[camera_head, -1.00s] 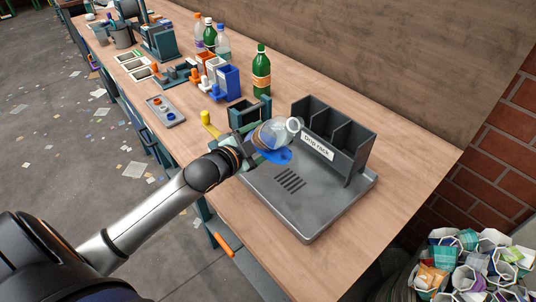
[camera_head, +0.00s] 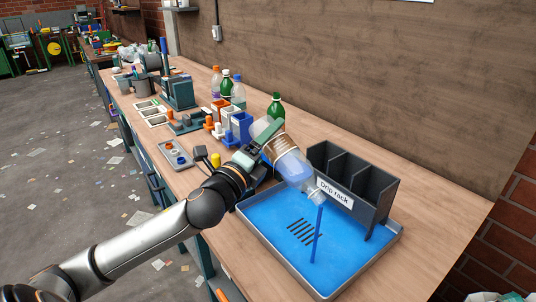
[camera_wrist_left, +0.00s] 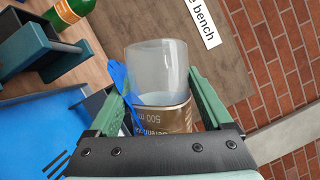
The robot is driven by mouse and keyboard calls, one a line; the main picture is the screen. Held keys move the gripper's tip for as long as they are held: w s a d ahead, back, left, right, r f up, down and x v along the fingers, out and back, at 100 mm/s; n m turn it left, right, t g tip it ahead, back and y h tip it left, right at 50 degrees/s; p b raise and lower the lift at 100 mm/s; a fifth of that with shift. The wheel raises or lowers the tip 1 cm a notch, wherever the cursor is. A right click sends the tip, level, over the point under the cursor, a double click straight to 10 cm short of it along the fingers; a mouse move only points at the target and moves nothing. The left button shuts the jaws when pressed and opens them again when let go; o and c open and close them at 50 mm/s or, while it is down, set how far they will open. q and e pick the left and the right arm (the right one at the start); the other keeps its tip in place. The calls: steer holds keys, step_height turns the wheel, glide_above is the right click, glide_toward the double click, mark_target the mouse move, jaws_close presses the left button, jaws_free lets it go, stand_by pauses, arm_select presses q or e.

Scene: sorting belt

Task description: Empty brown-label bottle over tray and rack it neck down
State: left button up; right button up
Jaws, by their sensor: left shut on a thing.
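The brown-label bottle (camera_head: 293,168) is clear with a brown band. It is tilted over the tray (camera_head: 249,224), neck down and to the right. A thin blue stream runs from its mouth to the tray, and blue liquid (camera_head: 275,215) covers most of the tray floor. Some bluish liquid shows inside the bottle. My left gripper (camera_head: 266,148) is shut on it near the label. In the left wrist view the green fingers (camera_wrist_left: 158,98) flank the bottle (camera_wrist_left: 158,65). The grey drip rack (camera_head: 377,190) stands at the tray's back; its visible slots look empty. My right gripper is out of view.
A green bottle (camera_head: 276,106) stands on the bench behind the gripper, with several other bottles farther left. Blue, white and orange holders (camera_head: 241,127) and a yellow piece (camera_head: 215,160) are close to the left gripper. Bare bench (camera_head: 440,200) lies right of the rack.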

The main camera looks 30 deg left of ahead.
arm_select(q)
steer(key=r+m, duration=0.1)
steer(key=m, duration=0.1)
steer(key=d+r+m+t+h, duration=0.1)
steer(key=r+m, duration=0.1)
steer(key=shift+s+m, duration=0.15)
steer(key=shift+m, duration=0.15)
steer(key=shift+s+d+r+m+t+h, duration=0.1)
steer(key=shift+d+r+m+t+h, duration=0.3)
steer(key=shift+m, duration=0.4)
steer(key=d+m+h, duration=0.1)
steer(key=m, duration=0.1)
steer(key=s+d+r+m+h, duration=0.1)
steer(key=m, duration=0.2)
steer(key=d+m+h, duration=0.2)
steer(key=m, duration=0.1)
steer(key=shift+s+d+r+b, duration=0.1)
steer(key=shift+s+r+b, duration=0.2)
steer(key=shift+r+b, duration=0.1)
steer(key=shift+s+d+r+m+h+p, duration=0.2)
steer(key=shift+d+m+h, duration=0.3)
steer(key=shift+m, duration=0.4)
steer(key=shift+s+d+r+m+h+p, duration=0.15)
steer(key=shift+d+m+h, duration=0.3)
steer(key=shift+m, duration=0.45)
steer(key=shift+w+a, duration=0.1)
steer(key=shift+f, duration=0.15)
